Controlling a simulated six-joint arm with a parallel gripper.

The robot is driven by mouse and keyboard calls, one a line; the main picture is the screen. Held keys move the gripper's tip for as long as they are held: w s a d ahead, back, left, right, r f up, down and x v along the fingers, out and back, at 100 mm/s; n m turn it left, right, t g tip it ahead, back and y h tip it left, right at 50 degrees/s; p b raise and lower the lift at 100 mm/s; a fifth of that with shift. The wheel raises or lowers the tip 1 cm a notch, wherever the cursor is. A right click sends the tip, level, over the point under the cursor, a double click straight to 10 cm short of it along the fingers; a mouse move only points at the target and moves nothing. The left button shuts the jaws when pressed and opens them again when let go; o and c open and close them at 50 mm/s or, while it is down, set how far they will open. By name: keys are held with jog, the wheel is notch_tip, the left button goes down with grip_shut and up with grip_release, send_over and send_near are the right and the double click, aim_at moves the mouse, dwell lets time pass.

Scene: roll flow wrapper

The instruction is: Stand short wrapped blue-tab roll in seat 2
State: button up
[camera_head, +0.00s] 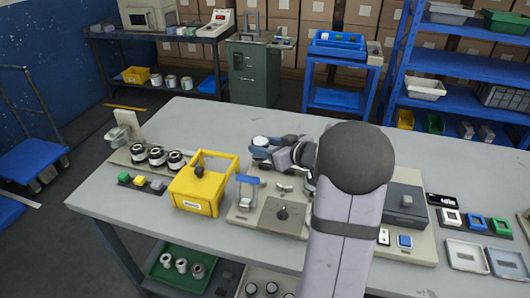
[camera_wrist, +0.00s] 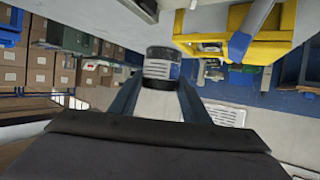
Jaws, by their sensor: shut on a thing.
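My gripper (camera_head: 264,154) is above the far middle of the grey table, right of the yellow box. In the wrist view its two fingers (camera_wrist: 162,80) are shut on a short roll (camera_wrist: 161,68) with a pale top, a blue patch on its side and a dark lower end. The roll's pale top also shows in the head view (camera_head: 260,141). Several black-and-white rolls (camera_head: 157,155) stand in a row on a beige board (camera_head: 120,157) at the table's left. I cannot tell which place is seat 2.
A yellow box (camera_head: 195,192) with a raised frame stands between the board and my gripper. A beige machine base (camera_head: 245,217) with a dark plate and knob lies in front of my gripper. Coloured blocks (camera_head: 140,181) sit at front left. Small trays (camera_head: 465,254) are at right.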

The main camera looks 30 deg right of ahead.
aim_at(254, 141)
jog(key=shift+w+a+r, duration=0.1)
jog(key=shift+a+r, duration=0.15)
jog(key=shift+r, duration=0.05)
jog(key=w+a+r+n+y+p, duration=0.15)
jog(key=a+r+p, duration=0.35)
jog(key=a, duration=0.5)
jog(key=d+m+h, duration=0.2)
jog(key=s+d+f+m+h+p, duration=0.1)
jog(key=d+m+h, duration=0.1)
jog(key=h, duration=0.1)
jog(key=d+f+m+h+p, duration=0.1)
jog(key=d+m+h, duration=0.2)
jog(key=shift+s+f+g, duration=0.2)
jog(key=shift+s+g, duration=0.1)
jog(key=s+d+f+m+g+h, duration=0.1)
jog(key=s+d+f+m+h, duration=0.1)
jog(key=s+d, duration=0.4)
jog(key=shift+d+f+m+g+h, duration=0.35)
jog(key=shift+d+m+h, duration=0.55)
jog(key=shift+d, duration=0.25)
jog(key=shift+w+f+p, duration=0.1)
jog(key=shift+f+p, duration=0.2)
jog(key=shift+f, duration=2.65)
